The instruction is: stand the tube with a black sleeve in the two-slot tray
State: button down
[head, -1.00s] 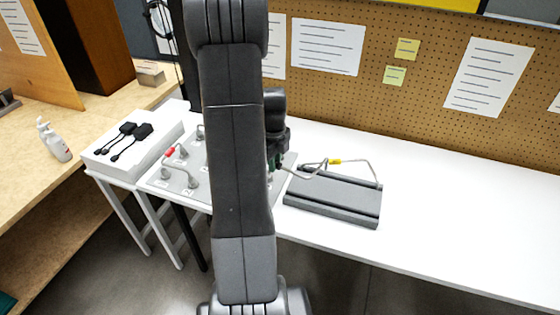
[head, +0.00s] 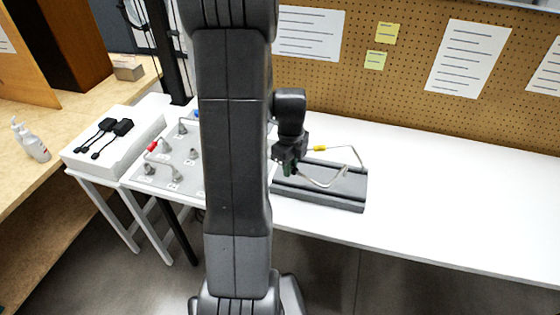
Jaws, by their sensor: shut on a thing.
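My gripper (head: 288,169) is shut on a thin bent grey tube (head: 325,186) over the left end of the tray. No black sleeve shows on this tube; the part in my jaws is hidden. The grey two-slot tray (head: 320,201) lies on the white table, with long grooves along it. The held tube's free length curves out to the right over the tray. I cannot tell whether its ends touch the tray. A second tube, with a yellow sleeve (head: 320,148), rises at the tray's back and bends down at the right end.
Left of the tray, partly behind my arm, is a grey panel (head: 150,183) with several fittings and a red-sleeved tube (head: 152,147). A white box (head: 75,157) with black connectors stands beyond. The table right of the tray is clear. A pegboard (head: 400,85) stands behind.

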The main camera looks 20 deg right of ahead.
jog(key=shift+m, duration=0.5)
jog(key=s+d, duration=0.4)
jog(key=s, duration=0.1)
jog(key=shift+w+f+b, duration=0.15)
jog(key=shift+f+b, duration=2.25)
jog(key=shift+f, duration=0.7)
jog(key=shift+f+b, duration=1.15)
jog(key=shift+f, duration=0.1)
jog(key=c, duration=1.3)
grip_release()
notch_tip(320, 180, up, 14)
jog(key=shift+w+a+f+p, duration=0.1)
jog(key=shift+p, duration=0.3)
